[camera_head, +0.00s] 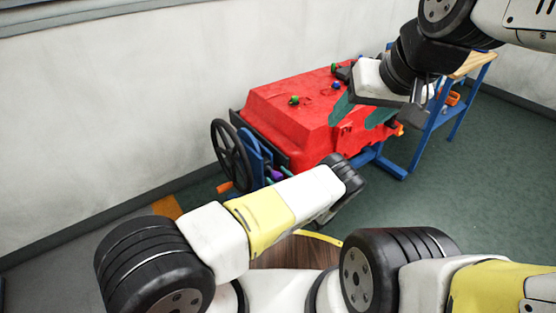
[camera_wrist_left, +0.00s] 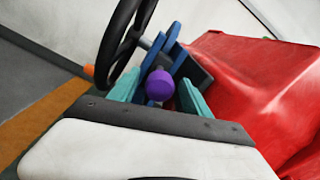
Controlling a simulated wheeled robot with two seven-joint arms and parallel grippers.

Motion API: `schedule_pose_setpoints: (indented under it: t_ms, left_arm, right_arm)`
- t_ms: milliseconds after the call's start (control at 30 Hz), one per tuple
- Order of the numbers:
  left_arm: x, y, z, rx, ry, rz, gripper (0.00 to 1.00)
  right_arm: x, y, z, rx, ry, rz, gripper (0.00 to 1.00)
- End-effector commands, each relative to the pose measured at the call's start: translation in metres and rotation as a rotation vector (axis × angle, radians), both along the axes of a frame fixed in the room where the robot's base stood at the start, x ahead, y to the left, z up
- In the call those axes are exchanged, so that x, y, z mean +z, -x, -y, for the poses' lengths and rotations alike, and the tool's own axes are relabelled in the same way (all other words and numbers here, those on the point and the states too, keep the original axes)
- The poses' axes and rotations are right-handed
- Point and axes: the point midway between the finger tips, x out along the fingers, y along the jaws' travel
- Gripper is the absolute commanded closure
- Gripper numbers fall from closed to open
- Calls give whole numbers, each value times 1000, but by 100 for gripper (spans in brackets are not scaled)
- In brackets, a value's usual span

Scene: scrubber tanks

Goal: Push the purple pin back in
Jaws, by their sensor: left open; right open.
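The purple pin (camera_wrist_left: 160,86) has a round head and shows in the left wrist view between the two teal fingers of my left gripper (camera_wrist_left: 158,79). A blue bracket (camera_wrist_left: 170,55) stands just behind it. In the head view the purple pin (camera_head: 277,176) is small and partly hidden by my left arm. My left gripper is open, with its fingers on either side of the pin; I cannot tell whether they touch it. My right gripper (camera_head: 360,115) is open and empty, in front of the right part of the red tank (camera_head: 290,110).
A black wheel (camera_head: 230,155) with an orange handle (camera_head: 224,187) stands left of the pin. Green and blue knobs (camera_head: 294,100) sit on the tank's top. A blue cart (camera_head: 455,95) stands at the right. The floor (camera_head: 460,180) at right is clear.

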Motion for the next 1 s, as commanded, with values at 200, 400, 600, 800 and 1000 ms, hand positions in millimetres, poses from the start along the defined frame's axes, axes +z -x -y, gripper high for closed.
schedule_pose_setpoints:
  t_ms: [200,400,600,800,1000]
  left_arm:
    - [0,0,0,0,0,0,77]
    - [0,0,0,1,0,0,100]
    - [0,0,0,0,0,0,100]
    - [0,0,0,0,0,0,100]
    - [0,0,0,0,0,0,100]
  right_arm:
    - [0,0,0,0,0,0,44]
    - [0,0,0,0,0,0,44]
    - [0,0,0,0,0,0,44]
    - [0,0,0,0,0,0,44]
    - [0,0,0,0,0,0,44]
